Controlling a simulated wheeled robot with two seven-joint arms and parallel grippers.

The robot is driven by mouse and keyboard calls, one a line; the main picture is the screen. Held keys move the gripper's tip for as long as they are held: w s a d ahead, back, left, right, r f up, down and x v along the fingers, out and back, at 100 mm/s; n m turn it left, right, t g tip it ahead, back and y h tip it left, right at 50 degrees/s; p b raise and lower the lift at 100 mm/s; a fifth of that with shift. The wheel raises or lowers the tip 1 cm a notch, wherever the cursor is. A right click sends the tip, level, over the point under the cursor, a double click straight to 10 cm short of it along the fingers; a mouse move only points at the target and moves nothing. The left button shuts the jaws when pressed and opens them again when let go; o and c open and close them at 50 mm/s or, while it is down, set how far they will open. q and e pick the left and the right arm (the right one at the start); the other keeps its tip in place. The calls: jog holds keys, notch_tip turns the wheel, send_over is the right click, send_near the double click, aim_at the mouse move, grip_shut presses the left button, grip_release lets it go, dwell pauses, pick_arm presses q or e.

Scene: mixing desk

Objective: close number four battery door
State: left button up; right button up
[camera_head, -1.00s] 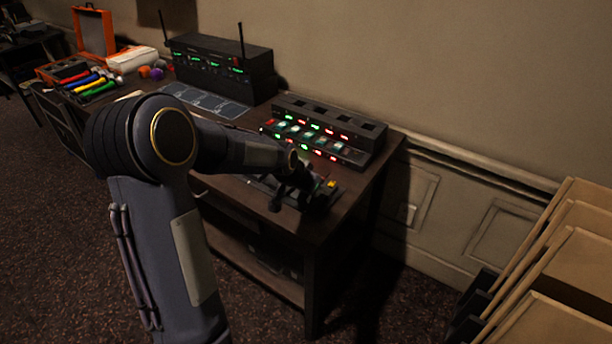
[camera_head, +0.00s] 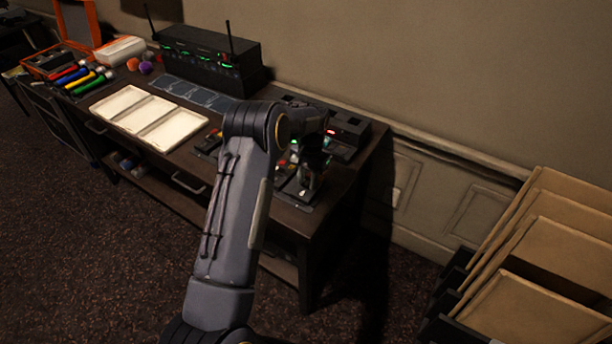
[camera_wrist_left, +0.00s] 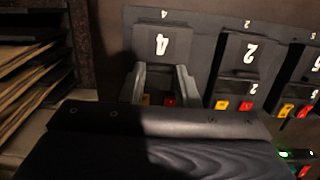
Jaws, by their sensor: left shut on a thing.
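The number four battery door (camera_wrist_left: 163,44), a dark panel with a white 4, shows at upper centre in the left wrist view, with the figure upside down. My left gripper (camera_wrist_left: 161,72) has its two grey fingers on either side of the lower part of this number four unit and is shut on it. Yellow and red parts (camera_wrist_left: 168,101) show between the fingers. Whether the door is flush or slightly raised I cannot tell. In the head view my left gripper (camera_head: 308,180) is at the desk's right end, small and dark. My right gripper is in neither view.
A number two unit (camera_wrist_left: 246,56) stands right beside number four, with more beyond. In the head view a charger rack (camera_head: 350,130) is behind my gripper. White trays (camera_head: 145,118) and a black receiver (camera_head: 210,58) are farther left. Leaning boards (camera_head: 530,250) stand at right.

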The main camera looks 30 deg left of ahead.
pick_arm(q)
jog(key=shift+f, duration=0.15)
dwell(0.4)
jog(key=o, duration=1)
jog(key=shift+w, duration=0.1)
jog(key=shift+w+d+r+b, duration=0.1)
jog(key=shift+w+r+b, duration=0.1)
jog(key=shift+r, duration=1.1)
jog(key=shift+w+a+r+b, duration=0.1)
jog(key=shift+w+r+b, duration=0.15)
jog(key=shift+r, duration=1.05)
jog(key=shift+w+d+r+b, duration=0.1)
jog(key=shift+w+r+b, duration=0.1)
jog(key=shift+r, duration=1.1)
